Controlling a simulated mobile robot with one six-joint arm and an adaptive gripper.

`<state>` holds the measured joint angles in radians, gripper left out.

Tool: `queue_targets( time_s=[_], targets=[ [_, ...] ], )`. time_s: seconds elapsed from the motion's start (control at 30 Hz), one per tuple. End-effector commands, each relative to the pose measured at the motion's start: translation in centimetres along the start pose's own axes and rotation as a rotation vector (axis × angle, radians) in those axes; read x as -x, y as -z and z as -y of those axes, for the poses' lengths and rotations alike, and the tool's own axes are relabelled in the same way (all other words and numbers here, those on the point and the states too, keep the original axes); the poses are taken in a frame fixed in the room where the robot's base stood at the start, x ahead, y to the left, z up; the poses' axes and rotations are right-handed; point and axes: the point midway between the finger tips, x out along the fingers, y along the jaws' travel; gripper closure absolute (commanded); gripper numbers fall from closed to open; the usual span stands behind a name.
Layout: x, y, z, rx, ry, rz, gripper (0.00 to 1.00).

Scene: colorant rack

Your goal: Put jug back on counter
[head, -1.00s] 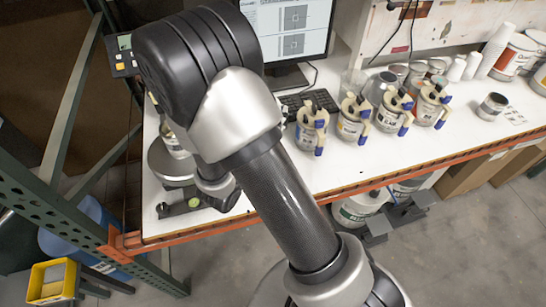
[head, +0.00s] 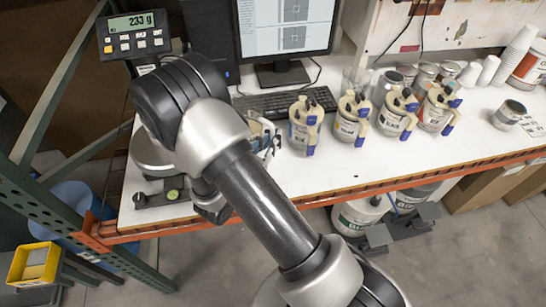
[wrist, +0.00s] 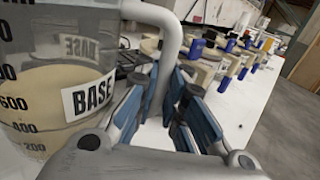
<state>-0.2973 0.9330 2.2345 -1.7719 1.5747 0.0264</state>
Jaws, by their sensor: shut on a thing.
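The jug (wrist: 45,85) is clear, with black volume marks, a "BASE" label and a pale liquid inside. It fills the left of the wrist view. My gripper (wrist: 183,95) is shut on its whitish handle (wrist: 170,45), with the blue-padded fingers around the handle.
A keyboard (head: 283,103) and monitor (head: 284,30) are behind. The scale (head: 146,150), at left, has a bare plate; its display (head: 138,22) reads about 233 g.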

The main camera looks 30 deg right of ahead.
Motion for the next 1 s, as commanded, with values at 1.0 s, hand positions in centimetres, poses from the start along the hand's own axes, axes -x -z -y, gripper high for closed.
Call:
queue_targets(
  time_s=[1.0],
  targets=[
    [0.0, 7.2, 0.0, -0.002, 0.0, 0.0, 0.92]
  ],
)
